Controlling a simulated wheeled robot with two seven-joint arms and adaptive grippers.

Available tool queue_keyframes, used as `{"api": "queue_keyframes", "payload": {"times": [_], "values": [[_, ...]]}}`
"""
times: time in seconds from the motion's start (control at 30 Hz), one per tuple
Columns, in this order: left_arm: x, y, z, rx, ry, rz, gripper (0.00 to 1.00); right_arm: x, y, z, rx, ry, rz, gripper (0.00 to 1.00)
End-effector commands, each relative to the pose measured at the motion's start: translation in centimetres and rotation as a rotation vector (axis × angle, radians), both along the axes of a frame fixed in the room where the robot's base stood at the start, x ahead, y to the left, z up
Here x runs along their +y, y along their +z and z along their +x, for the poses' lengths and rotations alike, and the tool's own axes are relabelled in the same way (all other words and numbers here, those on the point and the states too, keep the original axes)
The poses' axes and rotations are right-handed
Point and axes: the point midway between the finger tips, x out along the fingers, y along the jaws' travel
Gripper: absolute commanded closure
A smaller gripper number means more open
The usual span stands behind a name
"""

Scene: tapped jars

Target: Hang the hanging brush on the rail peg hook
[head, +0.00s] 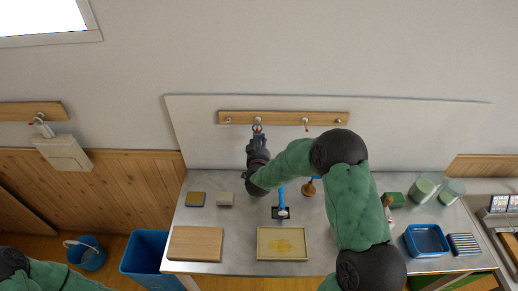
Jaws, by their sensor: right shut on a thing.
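The wooden rail (283,117) is fixed on the white back panel and carries several small pegs. One peg hook (305,121) with a reddish tip is right of my right gripper. My right gripper (258,134) is raised in front of the rail's left half, close to another peg. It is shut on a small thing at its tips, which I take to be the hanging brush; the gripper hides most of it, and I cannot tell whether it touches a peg. My left gripper is out of view; only part of my left arm shows at the lower left.
The metal table (235,235) below holds a wooden board (196,243), a pale tray (283,244), sponges (195,199), a blue-handled tool (282,199), a blue basin (427,240) and green jars (427,187). A blue bin (146,255) stands left. The wall above the rail is clear.

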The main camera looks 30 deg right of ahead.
Motion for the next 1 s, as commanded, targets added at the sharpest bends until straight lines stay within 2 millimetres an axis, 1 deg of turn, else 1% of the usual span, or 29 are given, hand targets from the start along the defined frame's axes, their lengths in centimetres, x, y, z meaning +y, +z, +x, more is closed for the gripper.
{"api": "queue_keyframes", "payload": {"times": [0.3, 0.4, 0.53, 1.0], "values": [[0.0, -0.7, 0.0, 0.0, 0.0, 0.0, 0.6, -1.0, -0.1, 1.5, -0.001, 0.0, -0.001, 0.89], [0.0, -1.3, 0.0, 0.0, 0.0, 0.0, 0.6, -1.0, -0.6, 1.6, 0.0, 0.0, 0.0, 0.89], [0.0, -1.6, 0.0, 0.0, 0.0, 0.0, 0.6, -1.1, -0.8, 1.8, 0.0, 0.0, 0.0, 0.89], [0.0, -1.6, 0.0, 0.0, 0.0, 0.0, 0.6, -1.1, -0.8, 1.8, 0.0, 0.0, 0.0, 0.89]]}}
